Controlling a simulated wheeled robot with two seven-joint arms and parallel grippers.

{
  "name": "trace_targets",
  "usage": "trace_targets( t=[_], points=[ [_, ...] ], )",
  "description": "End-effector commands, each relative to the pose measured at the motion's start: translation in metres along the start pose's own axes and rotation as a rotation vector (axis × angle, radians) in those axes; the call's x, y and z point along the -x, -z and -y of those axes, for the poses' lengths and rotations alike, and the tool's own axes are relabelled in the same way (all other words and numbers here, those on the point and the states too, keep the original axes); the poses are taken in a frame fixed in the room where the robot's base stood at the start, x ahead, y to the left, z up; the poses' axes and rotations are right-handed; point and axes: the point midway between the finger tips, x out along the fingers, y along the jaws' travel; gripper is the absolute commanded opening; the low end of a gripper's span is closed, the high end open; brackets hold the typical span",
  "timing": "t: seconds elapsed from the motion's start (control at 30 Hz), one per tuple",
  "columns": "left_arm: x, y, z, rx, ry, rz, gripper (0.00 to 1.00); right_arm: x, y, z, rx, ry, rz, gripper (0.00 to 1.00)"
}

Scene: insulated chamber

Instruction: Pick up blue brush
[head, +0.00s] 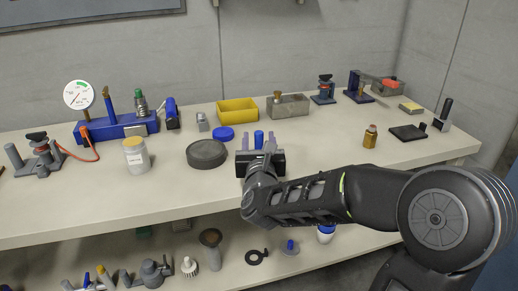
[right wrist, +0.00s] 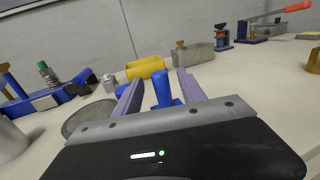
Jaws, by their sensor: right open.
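An upright blue handle, apparently the blue brush (head: 259,139), stands on the bench near its middle. In the right wrist view the blue brush (right wrist: 161,90) shows between the two pale purple fingers, with a wider blue part at its foot. My right gripper (head: 258,136) is open, with one finger on each side of the blue handle. I cannot tell whether either finger touches it. The brush's lower end is hidden behind the gripper body in the head view. My left gripper is not in view.
A dark round disc (head: 207,153) and a blue lid (head: 223,133) lie to the left of the gripper. A yellow tray (head: 238,111) and a grey block-like bin (head: 288,106) stand behind. A brown bottle (head: 370,137) stands to the right, with clear bench between.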

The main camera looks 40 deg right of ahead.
Motion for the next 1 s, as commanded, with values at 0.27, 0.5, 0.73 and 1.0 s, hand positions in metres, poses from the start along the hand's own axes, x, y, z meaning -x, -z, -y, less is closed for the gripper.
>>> trace_targets(
  t=[0.27,0.5,0.73,1.0],
  points=[
    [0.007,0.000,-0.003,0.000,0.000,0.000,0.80,-0.037,-0.002,0.001,0.003,0.000,0.000,0.48],
    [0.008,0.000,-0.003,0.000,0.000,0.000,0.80,-0.049,-0.001,0.001,0.001,-0.001,0.000,0.48],
    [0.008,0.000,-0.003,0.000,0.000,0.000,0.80,-0.049,-0.001,0.001,0.001,-0.001,0.000,0.48],
    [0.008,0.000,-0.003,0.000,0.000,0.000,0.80,-0.049,-0.001,0.001,0.001,-0.001,0.000,0.48]
  ],
)
